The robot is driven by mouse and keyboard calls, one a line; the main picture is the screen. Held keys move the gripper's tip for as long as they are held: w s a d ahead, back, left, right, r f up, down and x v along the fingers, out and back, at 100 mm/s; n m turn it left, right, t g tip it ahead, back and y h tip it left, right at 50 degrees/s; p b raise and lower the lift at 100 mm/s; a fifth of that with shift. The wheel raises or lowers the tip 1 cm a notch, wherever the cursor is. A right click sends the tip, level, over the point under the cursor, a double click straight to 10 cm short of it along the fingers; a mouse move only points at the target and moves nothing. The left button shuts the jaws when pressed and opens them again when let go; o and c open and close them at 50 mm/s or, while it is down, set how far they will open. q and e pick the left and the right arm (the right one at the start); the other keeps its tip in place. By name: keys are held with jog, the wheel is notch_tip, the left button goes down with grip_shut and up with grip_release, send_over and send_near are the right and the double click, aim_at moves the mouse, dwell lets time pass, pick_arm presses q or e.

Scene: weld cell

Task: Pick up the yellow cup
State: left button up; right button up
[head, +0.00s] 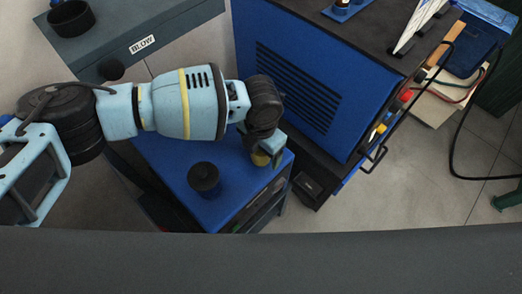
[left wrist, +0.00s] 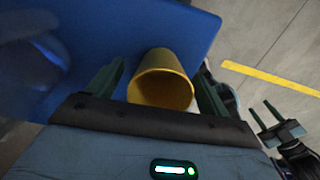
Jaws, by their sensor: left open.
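The yellow cup (left wrist: 160,82) is in the left wrist view, its round opening facing the camera. It stands at the edge of the blue top of a small cabinet (head: 228,211). In the head view only a bit of the cup (head: 260,160) shows below my left gripper (head: 266,154), which hides the rest. My left gripper is open, with one dark green finger on each side of the cup in the left wrist view (left wrist: 159,74). Whether the fingers touch it is unclear.
A dark round pot (head: 204,178) stands on the same blue top. A large blue louvred machine (head: 315,60) rises close on the right. A grey cabinet marked BLOW (head: 175,18) is behind. A dark pronged part (left wrist: 283,130) shows lower right in the wrist view.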

pick_arm(q)
jog(key=c, duration=1.1)
jog(key=shift+o, duration=0.2)
jog(key=shift+r, duration=0.1)
jog(key=shift+r, duration=0.45)
jog(key=r, duration=0.1)
jog(key=s+r, duration=0.1)
jog(key=shift+d+r, duration=0.3)
jog(key=s+d+r, duration=0.1)
jog(key=s+d, duration=0.6)
jog(key=s, duration=0.6)
jog(key=shift+d+r, duration=0.2)
jog(key=shift+d, duration=0.05)
